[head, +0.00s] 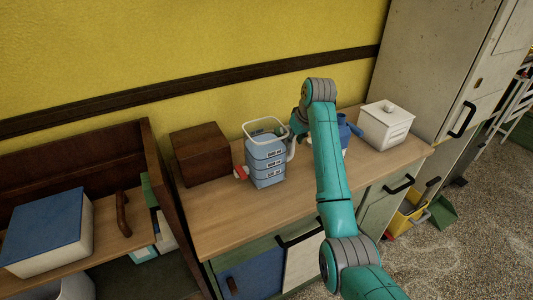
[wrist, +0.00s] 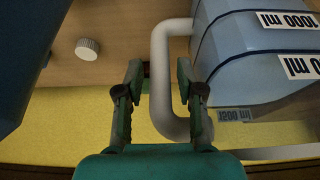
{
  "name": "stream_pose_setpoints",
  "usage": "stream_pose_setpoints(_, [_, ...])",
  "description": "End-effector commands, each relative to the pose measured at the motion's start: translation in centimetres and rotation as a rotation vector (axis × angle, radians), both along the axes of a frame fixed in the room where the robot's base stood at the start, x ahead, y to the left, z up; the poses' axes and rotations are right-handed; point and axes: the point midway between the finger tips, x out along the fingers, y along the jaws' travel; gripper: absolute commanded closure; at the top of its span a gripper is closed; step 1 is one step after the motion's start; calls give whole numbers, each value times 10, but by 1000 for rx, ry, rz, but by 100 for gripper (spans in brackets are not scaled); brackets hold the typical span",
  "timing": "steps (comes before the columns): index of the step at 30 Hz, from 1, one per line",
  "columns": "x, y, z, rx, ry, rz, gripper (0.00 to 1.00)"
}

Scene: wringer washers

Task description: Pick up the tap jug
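In the head view my arm partly hides the gripper.
A brown wooden box (head: 200,154) stands left of the jug. A blue vessel (head: 345,130), partly behind my arm, and a white lidded box (head: 385,125) stand to the right on the counter (head: 215,220). A small white knob (wrist: 87,48) shows in the wrist view. The yellow wall is behind.

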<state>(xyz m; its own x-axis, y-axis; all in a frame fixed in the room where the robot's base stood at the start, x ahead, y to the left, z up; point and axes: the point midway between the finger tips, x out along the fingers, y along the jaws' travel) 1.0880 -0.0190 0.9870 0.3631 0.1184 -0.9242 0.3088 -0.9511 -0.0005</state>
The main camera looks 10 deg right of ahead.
Motion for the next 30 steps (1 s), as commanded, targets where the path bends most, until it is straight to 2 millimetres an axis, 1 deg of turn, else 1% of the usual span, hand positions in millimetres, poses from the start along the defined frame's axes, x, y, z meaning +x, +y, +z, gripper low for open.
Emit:
stream_pose_setpoints(1, [2, 1, -7, 1, 1, 0, 62])
stream_pose_setpoints(3, [5, 2, -13, 0, 0, 0, 62])
stream_pose_setpoints(6, [8, 3, -19, 0, 0, 0, 62])
stream_pose_setpoints(13, [8, 3, -20, 0, -1, 0, 62])
stream_pose_setpoints(14, [8, 3, -20, 0, -1, 0, 68])
stream_pose_setpoints(15, [8, 3, -19, 0, -1, 0, 78])
stream_pose_setpoints(18, [8, 3, -19, 0, -1, 0, 100])
stream_pose_setpoints(30, [9, 3, -15, 0, -7, -1, 100])
